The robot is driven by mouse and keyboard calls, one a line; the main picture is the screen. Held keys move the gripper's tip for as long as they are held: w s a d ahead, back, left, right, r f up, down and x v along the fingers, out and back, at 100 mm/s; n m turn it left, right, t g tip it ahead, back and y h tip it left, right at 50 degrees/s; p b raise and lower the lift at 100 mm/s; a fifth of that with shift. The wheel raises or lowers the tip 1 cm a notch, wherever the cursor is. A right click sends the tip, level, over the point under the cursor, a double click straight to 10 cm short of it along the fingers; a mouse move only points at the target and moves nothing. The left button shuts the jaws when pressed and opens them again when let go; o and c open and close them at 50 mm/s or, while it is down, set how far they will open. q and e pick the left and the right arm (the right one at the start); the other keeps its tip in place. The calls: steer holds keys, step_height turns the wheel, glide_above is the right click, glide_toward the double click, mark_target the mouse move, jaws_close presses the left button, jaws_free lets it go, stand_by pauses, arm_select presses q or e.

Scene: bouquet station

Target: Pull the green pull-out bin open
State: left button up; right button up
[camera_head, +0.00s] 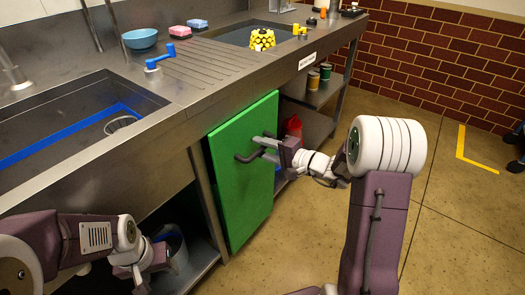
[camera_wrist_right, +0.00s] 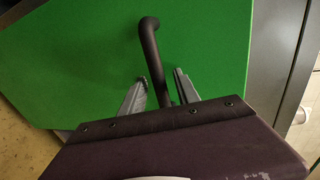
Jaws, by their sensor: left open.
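The green pull-out bin (camera_head: 240,185) is under the steel counter, its flat front facing the room. How far it stands out from the frame is hard to tell. Its dark bar handle (camera_head: 247,158) is near the top of the front and also shows in the right wrist view (camera_wrist_right: 152,52). My right gripper (camera_head: 268,146) is at the handle, its fingers apart. In the right wrist view the bar runs between the two fingertips (camera_wrist_right: 160,78), with small gaps on both sides. My left gripper (camera_head: 142,275) is low at the left, away from the bin; its fingertips are hard to see.
A shelf (camera_head: 318,92) with cans and a red bottle (camera_head: 293,126) is right of the bin. A bucket (camera_head: 172,246) stands left. The floor (camera_head: 300,235) in front is open.

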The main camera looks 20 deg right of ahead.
jaws_close()
stand_by(1.4)
